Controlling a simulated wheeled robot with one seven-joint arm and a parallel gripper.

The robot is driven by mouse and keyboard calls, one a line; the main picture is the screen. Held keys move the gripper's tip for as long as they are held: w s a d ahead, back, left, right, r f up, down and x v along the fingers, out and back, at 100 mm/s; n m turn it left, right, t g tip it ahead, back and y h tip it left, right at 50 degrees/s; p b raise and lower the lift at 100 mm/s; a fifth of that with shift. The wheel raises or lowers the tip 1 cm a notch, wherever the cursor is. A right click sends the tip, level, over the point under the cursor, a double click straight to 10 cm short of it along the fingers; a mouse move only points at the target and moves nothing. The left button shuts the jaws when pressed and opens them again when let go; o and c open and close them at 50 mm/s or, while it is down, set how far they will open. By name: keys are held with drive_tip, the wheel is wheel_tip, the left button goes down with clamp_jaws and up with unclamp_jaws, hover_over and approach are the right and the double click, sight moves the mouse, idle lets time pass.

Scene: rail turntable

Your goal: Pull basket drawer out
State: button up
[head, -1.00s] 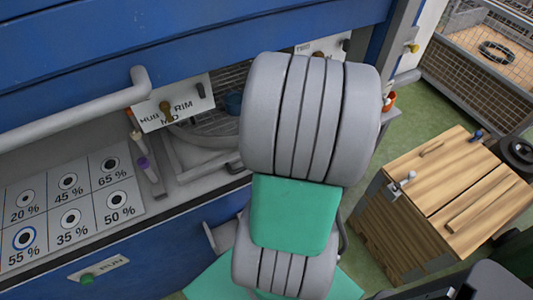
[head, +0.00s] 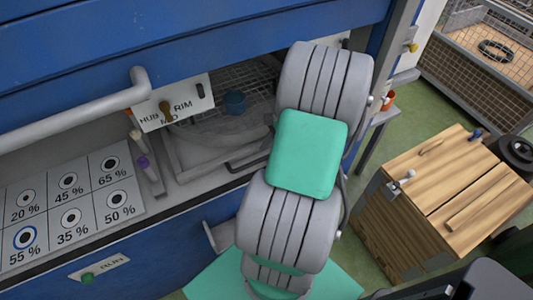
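A wire-mesh basket (head: 262,82) shows in the opening of the blue cabinet, left of my arm. A dark blue round object (head: 235,102) is in front of the mesh. Below it is a grey tray-like part (head: 187,157) with a dark bar at its front right; I cannot tell whether this belongs to the basket drawer. My grey and green arm covers the right part of the opening. My gripper is not visible, so its contact with the drawer cannot be seen.
A grey rail handle (head: 75,117) crosses the cabinet front at left. A panel of percentage dials (head: 70,210) lies below it. A wooden box (head: 440,205) stands on the green floor at right. A mesh cage (head: 460,75) stands behind it.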

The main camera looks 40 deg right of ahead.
drive_tip(key=shift+x, duration=1.05)
clamp_jaws()
idle(0.6)
